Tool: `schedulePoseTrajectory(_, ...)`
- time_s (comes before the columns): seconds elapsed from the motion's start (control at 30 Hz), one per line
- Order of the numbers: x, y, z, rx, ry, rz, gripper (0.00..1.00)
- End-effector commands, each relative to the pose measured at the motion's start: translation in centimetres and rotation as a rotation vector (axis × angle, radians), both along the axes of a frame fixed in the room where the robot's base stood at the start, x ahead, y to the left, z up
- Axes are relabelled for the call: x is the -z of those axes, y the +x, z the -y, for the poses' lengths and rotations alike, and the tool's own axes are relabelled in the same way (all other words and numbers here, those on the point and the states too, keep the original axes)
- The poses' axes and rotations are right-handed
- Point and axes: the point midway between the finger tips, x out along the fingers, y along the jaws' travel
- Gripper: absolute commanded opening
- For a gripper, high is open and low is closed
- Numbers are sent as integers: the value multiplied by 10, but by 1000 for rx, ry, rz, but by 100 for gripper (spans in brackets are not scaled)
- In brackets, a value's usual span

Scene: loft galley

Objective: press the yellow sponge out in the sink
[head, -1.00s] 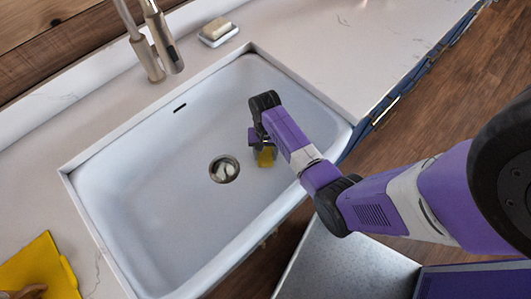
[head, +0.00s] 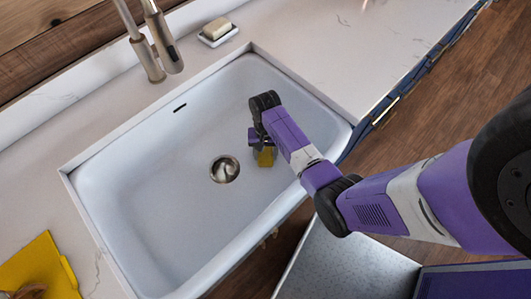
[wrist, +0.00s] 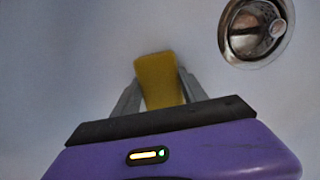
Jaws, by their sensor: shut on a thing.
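The yellow sponge (head: 266,157) is in the white sink (head: 140,190), to the right of the drain (head: 225,169) in the head view. My gripper (wrist: 160,92) is shut on the sponge, with a grey finger on each side of it in the wrist view, where the sponge (wrist: 159,80) sticks out beyond the fingertips. My gripper points down into the basin; my arm hides part of it in the head view. I cannot tell whether the sponge touches the sink floor. The drain (wrist: 256,30) shows at the upper right of the wrist view.
A tap (head: 155,45) stands behind the sink. A soap bar on a small dish (head: 218,32) sits on the counter at the back. A yellow board (head: 42,268) lies at the lower left. The sink's left half is clear.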

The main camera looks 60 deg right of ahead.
Motion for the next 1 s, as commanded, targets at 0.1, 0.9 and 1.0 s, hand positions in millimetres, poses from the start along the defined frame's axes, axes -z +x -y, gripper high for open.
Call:
schedulePoseTrajectory(0.1,3,-3,-1,0,2,-5,18)
schedulePoseTrajectory(0.9,-23,-2,-1,0,2,-5,18)
schedulePoseTrajectory(1.0,-30,-1,-1,0,2,-3,18)
